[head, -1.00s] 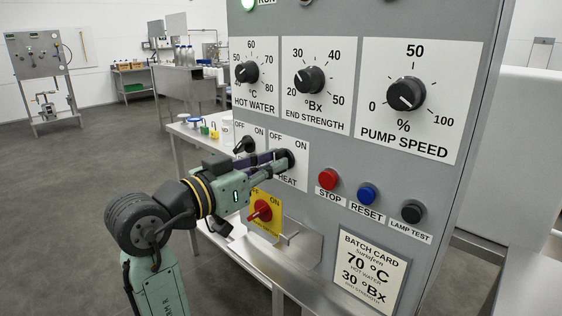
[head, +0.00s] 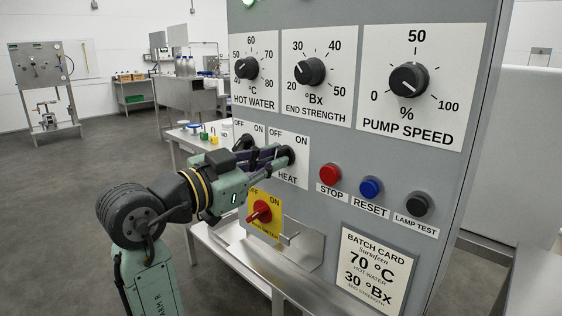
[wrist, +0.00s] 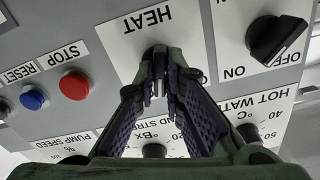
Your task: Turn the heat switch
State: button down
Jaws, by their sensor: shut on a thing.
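The heat switch (wrist: 155,58) is a black knob on a white plate (head: 297,174) marked OFF, ON and HEAT. My gripper (head: 280,157) reaches it from the left in the head view. In the wrist view my gripper (wrist: 161,82) has both fingertips on either side of the knob and is shut on it. The fingers hide much of the knob, so which way its pointer faces cannot be told.
A second black OFF/ON switch (wrist: 277,40) sits close beside. The red main switch (head: 260,211) on a yellow plate is just below my gripper. STOP (head: 330,174), RESET (head: 371,187) and LAMP TEST (head: 416,204) buttons lie to the right. A ledge (head: 290,250) juts out below.

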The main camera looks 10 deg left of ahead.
jog(key=shift+m+b, duration=0.8)
jog(key=shift+m, duration=0.2)
jog(key=shift+m+b, duration=0.75)
jog(key=shift+m, duration=0.25)
